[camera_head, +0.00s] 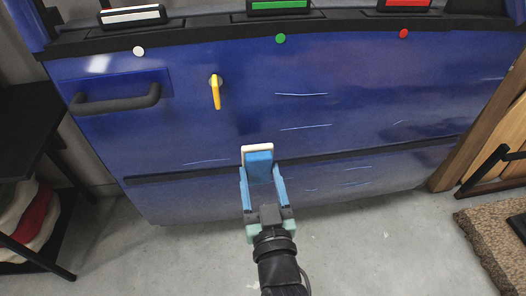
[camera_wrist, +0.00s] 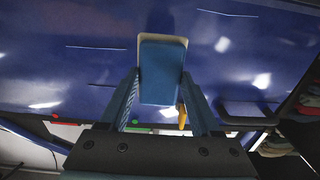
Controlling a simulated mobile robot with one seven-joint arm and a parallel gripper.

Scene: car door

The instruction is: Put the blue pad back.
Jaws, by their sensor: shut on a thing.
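The blue pad (camera_head: 259,165) has a blue block on a cream-white face. My gripper (camera_head: 261,180) is shut on it, with a blue finger on each side. The pad stands in front of the lower part of the blue car door (camera_head: 340,90); I cannot tell whether its pale face touches the door. In the wrist view the blue pad (camera_wrist: 162,70) sits between the fingers of my gripper (camera_wrist: 160,95), its pale edge showing around the far end.
Along the door's top, black holders carry a white item (camera_head: 130,14), a green item (camera_head: 279,5) and a red item (camera_head: 407,3). A yellow lever (camera_head: 215,92) and black pull handle (camera_head: 118,100) stick out from the door. A black rack (camera_head: 30,130) stands left; a brown mat (camera_head: 492,240) lies right.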

